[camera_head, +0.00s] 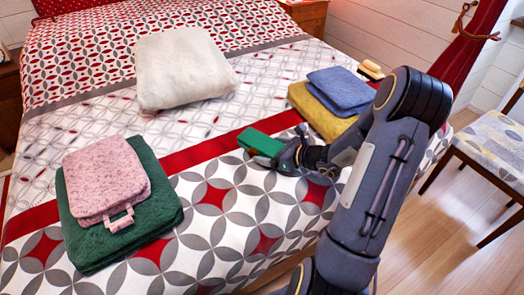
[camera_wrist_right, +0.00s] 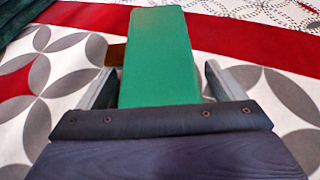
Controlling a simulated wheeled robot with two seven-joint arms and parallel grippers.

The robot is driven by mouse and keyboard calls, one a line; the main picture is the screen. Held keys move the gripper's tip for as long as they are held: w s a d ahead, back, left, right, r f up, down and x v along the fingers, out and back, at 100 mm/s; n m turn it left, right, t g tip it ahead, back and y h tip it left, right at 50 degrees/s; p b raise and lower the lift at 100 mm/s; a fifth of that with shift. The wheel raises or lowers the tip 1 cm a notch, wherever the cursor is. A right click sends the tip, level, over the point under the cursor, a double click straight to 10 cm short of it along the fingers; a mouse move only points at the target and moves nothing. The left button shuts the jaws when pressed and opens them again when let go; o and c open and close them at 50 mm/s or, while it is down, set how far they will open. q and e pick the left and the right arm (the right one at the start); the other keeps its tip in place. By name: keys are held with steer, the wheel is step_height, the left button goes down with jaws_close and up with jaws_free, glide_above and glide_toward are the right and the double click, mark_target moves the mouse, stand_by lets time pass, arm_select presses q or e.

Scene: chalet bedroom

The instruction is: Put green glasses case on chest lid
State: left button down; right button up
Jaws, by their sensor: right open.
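The green glasses case (camera_head: 258,141) lies on the patterned bed cover, close to a red stripe. My right gripper (camera_head: 280,147) is at the near end of the case, low over the bed. In the right wrist view, the green case (camera_wrist_right: 158,58) lies between the two spread fingers, with a small gap visible on the right side. The gripper is open and not closed on it. The near end of the case is hidden behind the gripper body. I cannot make out a chest lid in either view. My left gripper is not in view.
The bed (camera_head: 225,205) also holds a pink folded cloth (camera_head: 105,180) on a dark green one (camera_head: 150,215), a cream folded blanket (camera_head: 182,70), and a blue cloth (camera_head: 342,88) on a mustard one (camera_head: 310,105). A chair (camera_head: 490,140) stands at the right, on wooden floor.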

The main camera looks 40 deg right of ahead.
steer(key=shift+w+a+f, duration=0.1)
steer(key=shift+w, duration=0.2)
steer(key=c, duration=1.7)
steer(key=shift+r, duration=0.4)
steer(key=r, duration=0.1)
steer(key=r+p, duration=0.1)
steer(key=r, duration=0.1)
steer(key=shift+s+a+r+p, duration=0.1)
steer(key=shift+s+r+p, duration=0.15)
steer(key=shift+s+p, duration=0.1)
steer(key=s+a+r+p, duration=0.1)
steer(key=s+a+r, duration=0.2)
steer(key=s+r, duration=0.1)
steer(key=s+a+r+p, duration=0.2)
steer(key=s+a+r, duration=0.1)
steer(key=s, duration=0.4)
steer(key=shift+s+a+r, duration=0.3)
steer(key=shift+a+r, duration=0.05)
steer(key=shift+r, duration=0.55)
